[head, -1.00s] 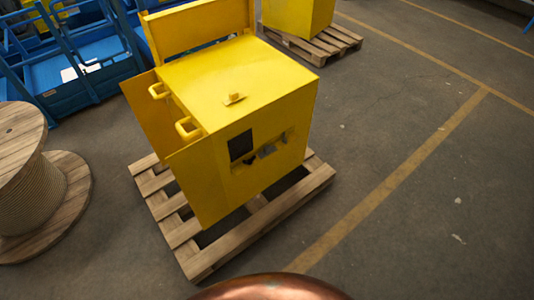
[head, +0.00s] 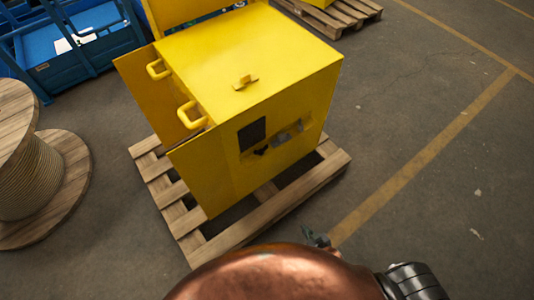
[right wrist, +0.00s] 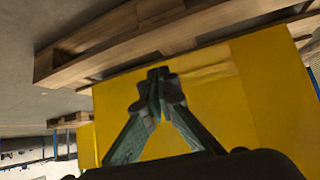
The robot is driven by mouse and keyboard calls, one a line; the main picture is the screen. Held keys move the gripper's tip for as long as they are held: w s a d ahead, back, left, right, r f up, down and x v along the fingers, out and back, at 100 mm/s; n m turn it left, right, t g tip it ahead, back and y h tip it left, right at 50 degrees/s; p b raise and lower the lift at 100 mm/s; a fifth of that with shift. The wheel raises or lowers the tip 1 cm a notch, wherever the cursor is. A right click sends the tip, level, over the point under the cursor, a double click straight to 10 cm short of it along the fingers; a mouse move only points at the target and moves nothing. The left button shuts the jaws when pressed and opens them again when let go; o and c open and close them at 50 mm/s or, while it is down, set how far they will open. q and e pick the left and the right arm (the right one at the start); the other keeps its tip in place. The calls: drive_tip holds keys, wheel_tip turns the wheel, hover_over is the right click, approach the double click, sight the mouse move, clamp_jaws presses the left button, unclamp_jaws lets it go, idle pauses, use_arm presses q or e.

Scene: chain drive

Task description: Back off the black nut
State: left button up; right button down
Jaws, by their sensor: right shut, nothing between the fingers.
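The yellow box (head: 255,65) stands on a wooden pallet, its side facing me bearing a dark square opening (head: 251,134) and a slot (head: 284,136). A small dark piece (head: 262,151) shows at the slot's left end; I cannot tell whether it is the black nut. My right gripper (head: 316,237) is low in front of the pallet, apart from the box and partly hidden by my copper-coloured arm. In the right wrist view my right gripper (right wrist: 158,75) has its fingertips together and empty, with the yellow box (right wrist: 215,95) behind them. My left gripper is out of view.
The wooden pallet (head: 290,210) sticks out around the box's base. Two yellow handles (head: 190,116) are at the box's left, by an open panel (head: 150,105). A cable spool (head: 70,190) stands at left. The floor at right is clear.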

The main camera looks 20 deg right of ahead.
drive_tip(key=w+a+r+t+y+b, duration=0.1)
drive_tip(key=w+a+r+t+b, duration=0.2)
drive_tip(key=w+r, duration=0.95)
use_arm(q)
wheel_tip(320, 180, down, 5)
drive_tip(key=b, duration=0.1)
use_arm(e)
drive_tip(key=t+y, duration=0.2)
drive_tip(key=t, duration=0.3)
approach(266, 148)
drive_tip(key=shift+n, duration=0.5)
drive_tip(key=b+x, duration=0.3)
drive_tip(key=x, duration=0.2)
drive_tip(key=shift+w+a+f+b, duration=0.2)
drive_tip(key=shift+w+b, duration=0.1)
drive_tip(key=shift+b, duration=0.05)
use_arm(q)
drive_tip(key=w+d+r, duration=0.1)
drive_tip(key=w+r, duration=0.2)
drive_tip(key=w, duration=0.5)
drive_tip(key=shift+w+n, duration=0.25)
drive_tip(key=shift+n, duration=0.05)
use_arm(e)
drive_tip(key=shift+w+a+r, duration=0.1)
drive_tip(key=shift+w+a, duration=0.05)
drive_tip(key=shift+w, duration=0.45)
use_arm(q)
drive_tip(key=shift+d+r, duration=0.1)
